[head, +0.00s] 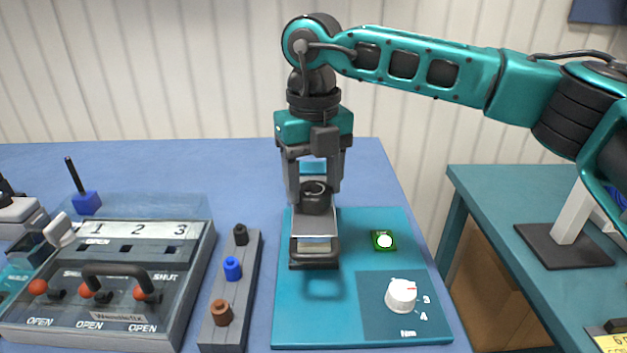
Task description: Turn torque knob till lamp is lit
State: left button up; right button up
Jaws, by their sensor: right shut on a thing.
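The white torque knob (401,296) sits on a dark teal dial panel (372,318), at the front right of a teal base plate (291,331). A red mark shows on top, and the figures 3 and 4 are at its right. A round pale lamp (384,241) in a green square is behind the knob; I cannot tell whether it is lit. My right gripper (314,188) points down and is shut on a black round piece (316,202) above a grey stand (313,262). It is apart from the white knob. My left gripper is not in view.
A grey box with levers (105,320) stands at the left. A grey strip (213,334) with black, blue and brown pegs lies between it and the plate. A teal side table (480,200) with a white post stands at the right. The blue table behind the plate is clear.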

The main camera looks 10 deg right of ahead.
jog(key=shift+r, duration=0.1)
jog(key=o, duration=1.1)
jog(key=shift+c, duration=0.2)
notch_tip(320, 180, up, 13)
jog(key=shift+p, duration=0.35)
